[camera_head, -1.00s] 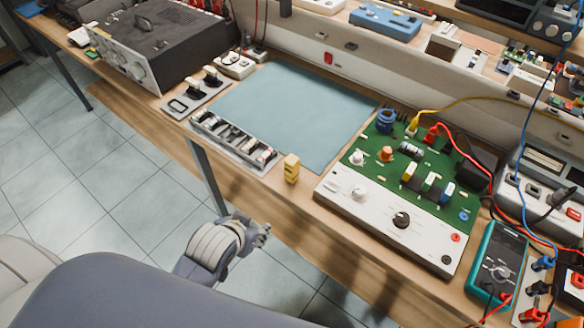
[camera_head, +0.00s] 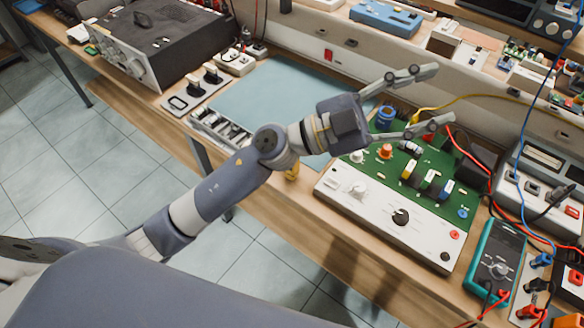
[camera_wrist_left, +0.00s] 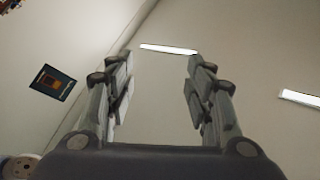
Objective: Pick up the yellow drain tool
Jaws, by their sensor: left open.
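A small yellow upright block, which I take to be the drain tool (camera_head: 292,173), stands on the wooden bench near its front edge. My left forearm and wrist cover most of it in the head view. My left gripper (camera_head: 434,97) is open and empty, its fingers spread above the green circuit board, up and to the right of the yellow block. The left wrist view shows both fingers (camera_wrist_left: 158,80) apart with nothing between them, facing the wall and ceiling lights. My right gripper is not in view.
The green board on a white panel (camera_head: 375,205) lies right of the yellow block. A teal multimeter (camera_head: 497,262) and cables are farther right. A blue-grey mat (camera_head: 262,95), partly clear, lies behind. A black-topped instrument (camera_head: 165,45) stands at the back left.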

